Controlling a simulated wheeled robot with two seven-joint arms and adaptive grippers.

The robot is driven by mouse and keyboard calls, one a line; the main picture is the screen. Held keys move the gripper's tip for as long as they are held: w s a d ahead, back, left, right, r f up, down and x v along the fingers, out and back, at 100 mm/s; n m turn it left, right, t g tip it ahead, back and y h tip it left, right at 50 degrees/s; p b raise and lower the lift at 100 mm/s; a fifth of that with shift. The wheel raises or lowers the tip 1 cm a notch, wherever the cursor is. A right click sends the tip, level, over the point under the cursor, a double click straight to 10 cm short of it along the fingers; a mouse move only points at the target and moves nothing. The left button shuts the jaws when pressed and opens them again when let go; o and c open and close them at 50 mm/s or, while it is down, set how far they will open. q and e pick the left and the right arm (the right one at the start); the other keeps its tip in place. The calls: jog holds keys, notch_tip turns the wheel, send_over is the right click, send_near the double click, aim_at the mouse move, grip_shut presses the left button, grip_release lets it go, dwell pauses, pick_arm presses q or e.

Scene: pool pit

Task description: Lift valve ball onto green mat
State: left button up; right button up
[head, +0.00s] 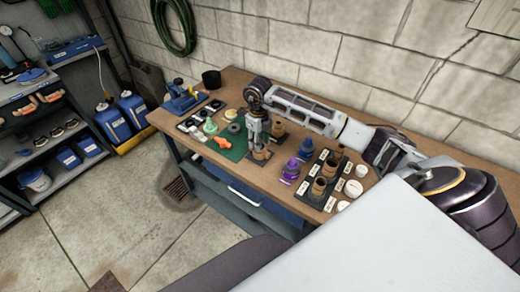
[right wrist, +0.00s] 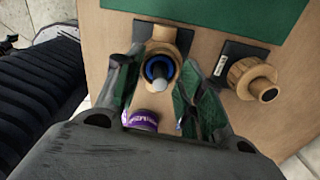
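The green mat (head: 237,149) lies on the workbench, and part of it fills the top of the right wrist view (right wrist: 215,16). My right gripper (head: 257,142) points down just right of the mat, above a brass fitting. In the right wrist view, its fingers (right wrist: 160,66) stand apart on either side of a brass fitting (right wrist: 161,50) on a dark plate. A blue ring and a grey rounded piece (right wrist: 162,83) show at that fitting's opening. I cannot tell whether the grey piece is the valve ball. Finger contact is unclear. My left gripper is out of view.
A second brass fitting (right wrist: 249,77) stands to the right in the wrist view. A purple labelled object (right wrist: 140,119) shows low between the fingers. A labelled black board with brass fittings (head: 325,182) lies right on the bench. A black cup (head: 211,79) stands at the back left.

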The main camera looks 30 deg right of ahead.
grip_shut()
jog(key=shift+r, duration=0.1)
dwell(0.3)
jog(key=shift+r+b, duration=0.75)
jog(key=shift+r, duration=4.2)
